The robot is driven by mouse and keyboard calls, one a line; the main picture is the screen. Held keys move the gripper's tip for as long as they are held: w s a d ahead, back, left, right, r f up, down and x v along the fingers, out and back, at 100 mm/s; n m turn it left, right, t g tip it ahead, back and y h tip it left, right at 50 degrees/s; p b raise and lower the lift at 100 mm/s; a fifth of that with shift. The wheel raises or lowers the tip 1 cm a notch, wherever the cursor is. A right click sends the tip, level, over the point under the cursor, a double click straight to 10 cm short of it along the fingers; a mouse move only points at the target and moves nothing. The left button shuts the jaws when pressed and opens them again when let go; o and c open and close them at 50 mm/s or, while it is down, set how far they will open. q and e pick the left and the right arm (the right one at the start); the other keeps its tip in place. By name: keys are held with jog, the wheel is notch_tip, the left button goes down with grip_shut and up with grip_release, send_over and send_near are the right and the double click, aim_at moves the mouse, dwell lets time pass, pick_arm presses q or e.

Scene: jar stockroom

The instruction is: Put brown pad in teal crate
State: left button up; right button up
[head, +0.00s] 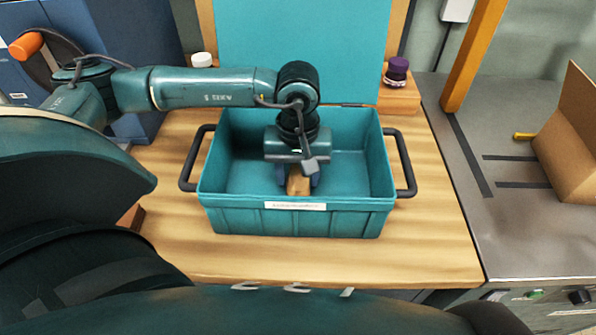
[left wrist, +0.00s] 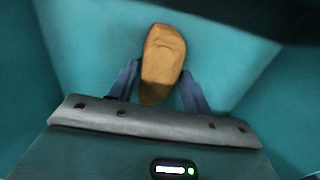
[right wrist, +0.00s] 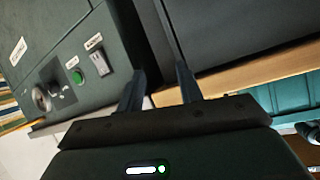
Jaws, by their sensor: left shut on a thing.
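The teal crate (head: 320,222) stands on the wooden table, with dark handles at its left and right ends. My left gripper (head: 298,180) reaches down inside the crate, near its front wall. It is shut on the brown pad (head: 299,185), which shows between the fingers. In the left wrist view the brown pad (left wrist: 162,62) sticks out beyond the fingers over the teal crate floor. I cannot tell whether the pad touches the floor. My right gripper (right wrist: 160,85) shows in the right wrist view with its two fingers apart and nothing between them.
The wooden table (head: 440,240) has free room around the crate. A purple-lidded jar (head: 397,71) and a white-lidded jar (head: 201,60) stand behind it. A grey counter (head: 520,235) with a cardboard box (head: 570,140) lies to the right. A teal panel (head: 300,45) rises behind the crate.

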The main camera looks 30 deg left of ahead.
aim_at(298, 174)
pick_arm(q)
jog(key=shift+f+b, duration=0.25)
jog(key=shift+b, duration=0.05)
jog(key=o, duration=0.9)
jog(key=shift+r, duration=0.1)
jog(key=shift+o, duration=0.2)
notch_tip(298, 174, up, 12)
jog(key=p, duration=0.1)
jog(key=shift+r, duration=0.2)
